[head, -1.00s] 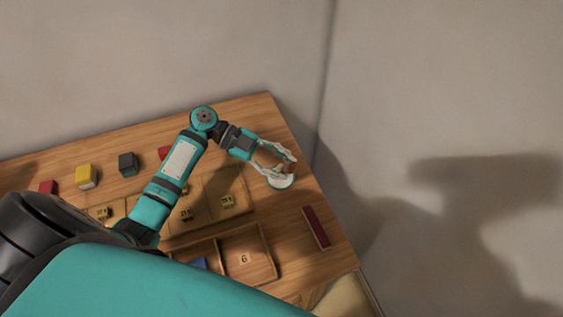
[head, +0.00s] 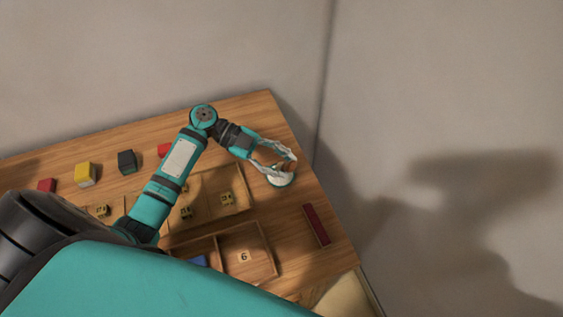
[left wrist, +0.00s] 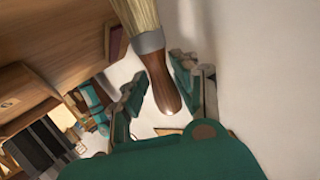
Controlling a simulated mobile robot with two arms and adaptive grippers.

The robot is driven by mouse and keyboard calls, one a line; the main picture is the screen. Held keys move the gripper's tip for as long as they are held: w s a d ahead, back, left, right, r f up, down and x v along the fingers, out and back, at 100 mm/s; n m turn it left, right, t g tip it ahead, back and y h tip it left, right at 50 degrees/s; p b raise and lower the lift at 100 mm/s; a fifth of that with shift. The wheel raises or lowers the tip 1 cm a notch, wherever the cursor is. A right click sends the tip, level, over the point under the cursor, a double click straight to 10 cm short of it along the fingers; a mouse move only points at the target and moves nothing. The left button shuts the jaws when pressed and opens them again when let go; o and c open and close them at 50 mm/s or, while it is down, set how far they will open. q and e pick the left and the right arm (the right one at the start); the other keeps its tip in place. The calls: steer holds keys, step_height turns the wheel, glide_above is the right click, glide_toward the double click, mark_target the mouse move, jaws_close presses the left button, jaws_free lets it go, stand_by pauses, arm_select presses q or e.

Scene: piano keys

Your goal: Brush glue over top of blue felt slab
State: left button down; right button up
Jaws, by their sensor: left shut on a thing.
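The brush has a grey metal collar and pale bristles. A blue piece (head: 199,261), likely the felt slab, shows only partly in a wooden tray (head: 273,258) near the bottom. My own teal body hides the rest of it. My right gripper is not in view.
A dark red strip (head: 316,225) lies near the table's right edge. Yellow (head: 86,174), dark (head: 127,162) and red blocks stand along the back. Small yellow numbered pieces sit on a wooden board (head: 236,208).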

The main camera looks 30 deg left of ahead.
mark_target(282, 167)
arm_select(q)
steer(key=shift+f+b, duration=0.3)
stand_by(0.5)
steer(key=shift+s+f+b, duration=0.1)
steer(key=shift+f+b, duration=0.05)
steer(key=shift+b, duration=0.3)
stand_by(1.4)
step_height(282, 167, up, 2)
steer(key=shift+r+p, duration=0.1)
steer(key=shift+p, duration=0.5)
steer(key=shift+r+p, duration=1.15)
steer(key=shift+r, duration=1.4)
